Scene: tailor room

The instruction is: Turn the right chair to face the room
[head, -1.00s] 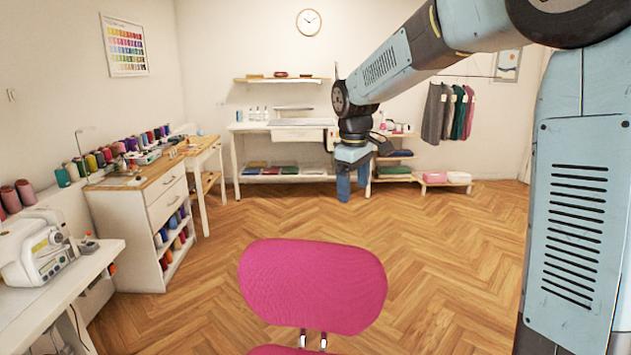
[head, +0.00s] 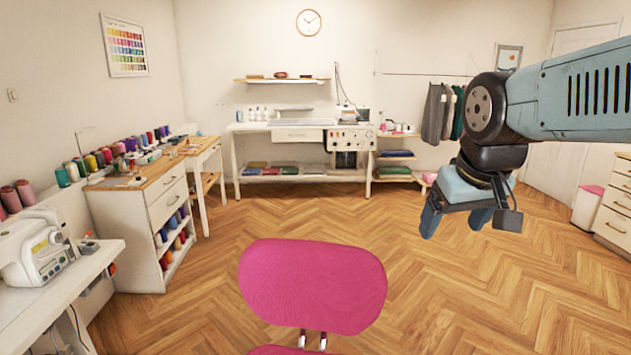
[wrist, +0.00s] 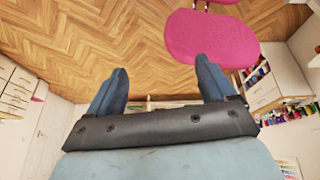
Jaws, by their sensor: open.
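A pink chair (head: 313,285) stands close in front of me in the head view, at the lower middle. I see the face of its backrest, two metal posts below it and a sliver of the pink seat at the bottom edge. The chair's base is hidden. The same backrest shows in the wrist view (wrist: 211,38), at the upper right. My gripper (head: 456,220) is open and empty, in the air to the right of the chair and apart from it. Its two blue fingers (wrist: 160,84) are spread in the wrist view. I see only one chair.
A sewing machine (head: 38,247) stands on a white table at the left. A drawer cabinet with thread spools (head: 150,210) is behind it. A white workbench (head: 270,127) lines the back wall. A drawer unit (head: 613,205) and a bin (head: 588,208) are at the right. The middle floor is clear.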

